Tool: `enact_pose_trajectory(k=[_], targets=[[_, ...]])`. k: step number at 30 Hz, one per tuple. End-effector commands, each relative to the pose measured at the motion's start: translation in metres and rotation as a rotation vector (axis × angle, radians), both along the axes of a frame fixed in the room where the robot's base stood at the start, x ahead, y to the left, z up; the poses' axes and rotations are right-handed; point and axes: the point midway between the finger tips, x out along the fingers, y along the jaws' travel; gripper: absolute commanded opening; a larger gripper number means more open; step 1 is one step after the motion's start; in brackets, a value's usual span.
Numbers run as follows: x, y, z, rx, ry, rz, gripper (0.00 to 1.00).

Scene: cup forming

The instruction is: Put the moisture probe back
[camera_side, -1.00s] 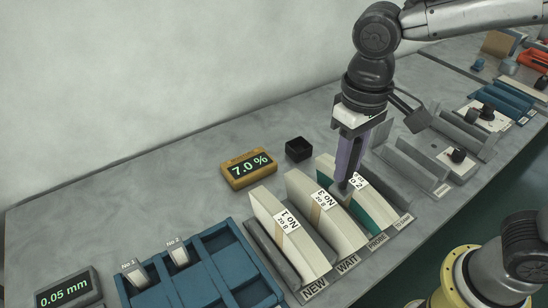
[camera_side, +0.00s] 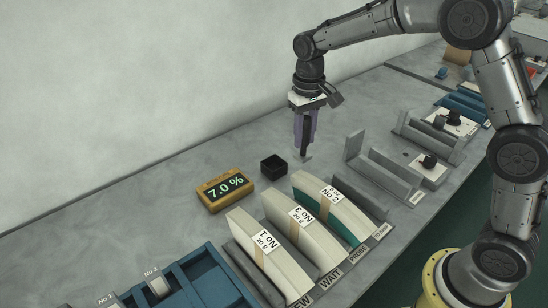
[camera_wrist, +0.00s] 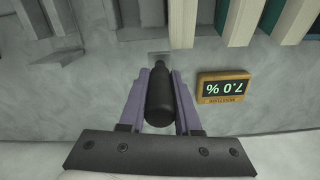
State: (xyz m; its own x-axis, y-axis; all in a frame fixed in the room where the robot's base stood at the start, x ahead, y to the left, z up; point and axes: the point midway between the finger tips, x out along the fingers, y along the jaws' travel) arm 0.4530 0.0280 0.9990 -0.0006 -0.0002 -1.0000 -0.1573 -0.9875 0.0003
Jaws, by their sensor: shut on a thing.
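My gripper (camera_side: 305,138) has purple fingers and is shut on the moisture probe (camera_side: 306,145), a dark handle pointing down. In the wrist view the black probe (camera_wrist: 160,97) sits between the purple fingers, with a pale grey piece at its far end. The small black open box (camera_side: 273,166) stands on the bench just left of the probe and apart from it. The yellow moisture meter (camera_side: 226,190) reads 7.0 %; it also shows in the wrist view (camera_wrist: 222,88). The black box is not clear in the wrist view.
Cream stacks No 1 (camera_side: 268,258), No 3 (camera_side: 315,232) and No 2 (camera_side: 345,212) stand in front, No 2 with a green layer. A blue compartment tray (camera_side: 205,280) is at lower left. Grey fixtures (camera_side: 390,175) stand to the right. Bench behind the box is clear.

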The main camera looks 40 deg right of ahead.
Motion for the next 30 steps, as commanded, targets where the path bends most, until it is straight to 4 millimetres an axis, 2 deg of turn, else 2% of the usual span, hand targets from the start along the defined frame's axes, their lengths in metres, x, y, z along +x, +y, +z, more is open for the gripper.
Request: enact_pose_trajectory(k=[1, 6, 8, 15, 25, 30], targets=[[0.012, 0.001, -0.006, 0.0, 0.0, 0.0, 0.0], [0.046, 0.004, -0.02, 0.0, -0.002, 0.001, 0.0], [0.057, 0.004, -0.026, 0.0, -0.001, 0.001, 0.0], [0.09, 0.006, -0.066, 0.0, 0.0, 0.001, 0.0], [0.106, 0.007, -0.084, 0.0, -0.002, 0.001, 0.0], [0.106, 0.008, -0.107, 0.0, 0.0, 0.001, 0.0]])
